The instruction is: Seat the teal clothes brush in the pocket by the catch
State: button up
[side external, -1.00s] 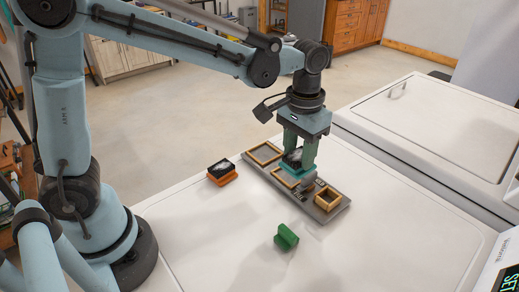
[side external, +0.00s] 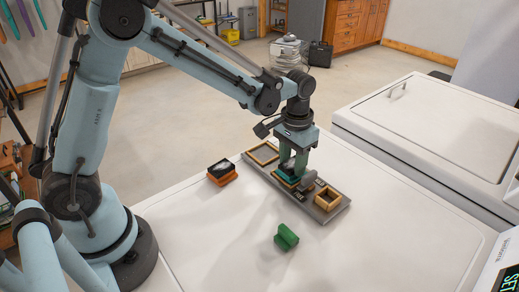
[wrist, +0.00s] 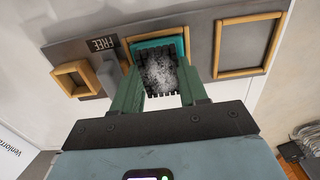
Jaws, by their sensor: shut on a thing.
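The teal clothes brush (wrist: 158,46) is between the fingers of my gripper (wrist: 162,88), bristles facing the wrist camera. It also shows in the side view (side external: 288,174), low at the middle wooden-framed pocket (wrist: 130,50) of the grey board (wrist: 200,32). My gripper (side external: 292,168) is shut on it. In the wrist view the brush lies within or just over the frame; I cannot tell whether it touches the bottom. The grey catch (wrist: 109,74) stands beside this pocket, next to a label reading FREE (wrist: 102,44).
The board has a larger empty framed pocket (side external: 262,153) on one side and a small wooden one (side external: 327,198) on the other. An orange brush with dark bristles (side external: 222,172) and a green object (side external: 286,237) lie on the white top (side external: 200,235). The front of the top is clear.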

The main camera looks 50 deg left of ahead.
aim_at(292, 164)
jog(key=shift+f, duration=0.1)
jog(key=o, duration=1.1)
notch_tip(292, 164, up, 12)
jog(key=shift+s+a+f+t, duration=0.2)
jog(key=shift+s+a+t, duration=0.85)
jog(key=shift+s, duration=1.15)
jog(key=shift+s+a+f+t, duration=0.2)
jog(key=shift+s+a+t, duration=0.4)
jog(key=shift+s+t, duration=1.15)
jog(key=shift+s+a+f+t, duration=0.2)
jog(key=shift+s+a+t, duration=0.65)
jog(key=shift+s, duration=1.75)
